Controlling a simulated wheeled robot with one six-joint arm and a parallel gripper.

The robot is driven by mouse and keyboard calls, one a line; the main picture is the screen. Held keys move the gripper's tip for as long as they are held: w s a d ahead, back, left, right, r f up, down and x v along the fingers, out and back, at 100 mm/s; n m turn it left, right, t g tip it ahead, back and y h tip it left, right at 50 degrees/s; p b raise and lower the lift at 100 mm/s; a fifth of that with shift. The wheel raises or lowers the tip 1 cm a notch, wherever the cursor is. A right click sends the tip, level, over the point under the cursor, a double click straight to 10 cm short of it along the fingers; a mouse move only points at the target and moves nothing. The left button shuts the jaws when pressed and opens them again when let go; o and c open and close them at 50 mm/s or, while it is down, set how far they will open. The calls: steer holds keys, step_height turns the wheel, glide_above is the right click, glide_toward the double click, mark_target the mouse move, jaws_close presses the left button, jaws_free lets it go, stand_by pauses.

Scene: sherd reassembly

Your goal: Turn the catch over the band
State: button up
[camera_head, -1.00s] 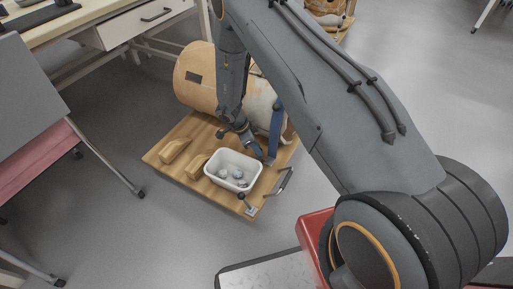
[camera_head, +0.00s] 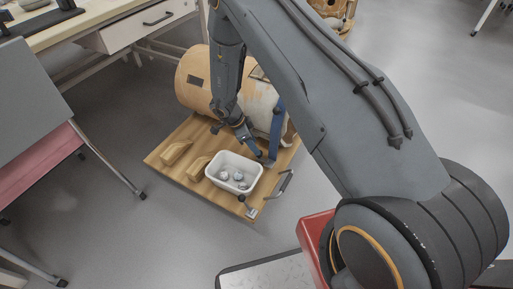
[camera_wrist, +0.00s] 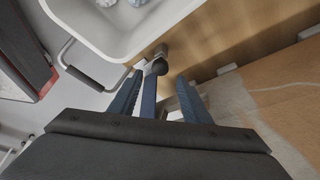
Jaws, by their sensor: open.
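The large tan and white jar (camera_head: 196,82) lies on its side on a wooden board. A blue band (camera_head: 276,132) runs down over its near side. It seems to show in the wrist view as a blue strip (camera_wrist: 148,98) between my fingers. At its upper end is a dark rounded piece with a grey end, perhaps the catch (camera_wrist: 158,66). My gripper (camera_head: 247,139) is low beside the jar, just behind the white tub. In the wrist view my gripper (camera_wrist: 160,92) is open, with blue fingers either side of the strip. Whether they touch it I cannot tell.
A white tub (camera_head: 211,173) with several small pieces stands on the wooden board (camera_head: 168,178), close to my gripper. Two wooden wedges (camera_head: 176,153) lie left of it. A metal handle (camera_head: 286,183) is at the board's right edge.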

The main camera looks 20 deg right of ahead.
steer(key=shift+v, duration=1.5)
